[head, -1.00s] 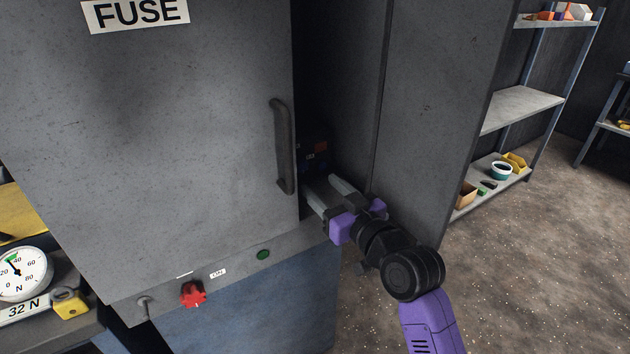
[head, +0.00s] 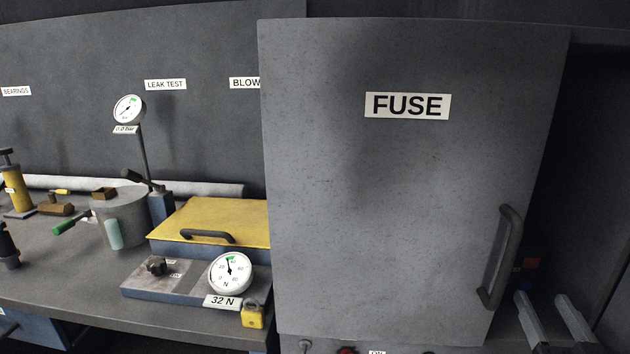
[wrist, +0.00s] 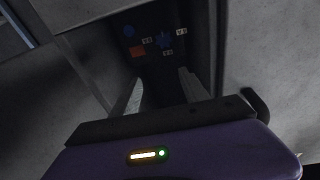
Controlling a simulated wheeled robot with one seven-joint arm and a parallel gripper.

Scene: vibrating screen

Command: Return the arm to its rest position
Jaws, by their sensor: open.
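My gripper (head: 553,318) shows at the bottom right of the head view, only its two pale fingers in sight. They are apart and nothing is between them. They lie just right of the handle (head: 502,258) of the grey FUSE door (head: 400,200), by the dark opening beside it. In the wrist view, the fingers (wrist: 162,95) point into a dark recess, where a panel (wrist: 150,45) with blue and orange parts and small white labels shows dimly. The rest of my arm is out of the head view.
A bench (head: 60,265) on the left holds a yellow-lidded box (head: 215,215), a dial reading near its 32 N label (head: 222,302), a yellow padlock-like block (head: 254,315), a grey pot (head: 120,218) and a gauge (head: 128,109). The grey door stands close left of my fingers.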

